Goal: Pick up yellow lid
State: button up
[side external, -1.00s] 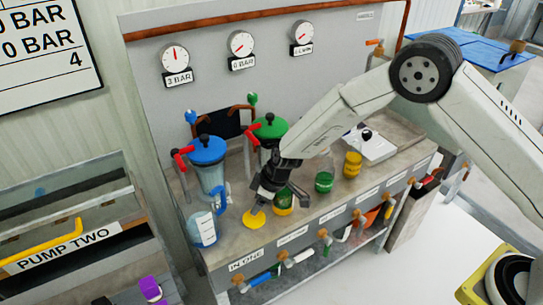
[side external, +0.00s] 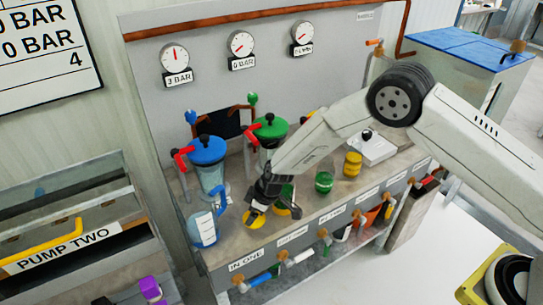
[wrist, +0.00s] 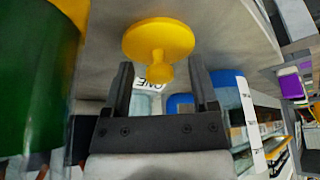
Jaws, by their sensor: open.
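The yellow lid (side external: 254,222) lies flat on the bench top near its front left. In the wrist view the lid (wrist: 158,38) is a round disc with a knob on it pointing toward me. My gripper (side external: 259,206) is right above the lid in the side view and hides part of it. In the wrist view my gripper (wrist: 160,67) is open, with one finger on each side of the knob and visible gaps between. The knob is at about fingertip level; I cannot tell how deep it sits between the fingers.
A green jar (side external: 324,182) and a yellow jar (side external: 353,163) stand farther right. Blue-lidded (side external: 208,150) and green-lidded (side external: 270,128) pump vessels stand behind.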

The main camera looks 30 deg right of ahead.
dwell(0.3)
grip_shut()
jog(key=shift+r, duration=0.15)
jog(key=shift+r, duration=0.85)
jog(key=s+d+r, duration=0.2)
jog(key=s+r, duration=0.3)
jog(key=s, duration=0.1)
jog(key=s+d+r, duration=0.2)
jog(key=s+r, duration=0.4)
jog(key=s, duration=0.1)
jog(key=shift+d, duration=0.3)
jog(key=shift+s, duration=0.1)
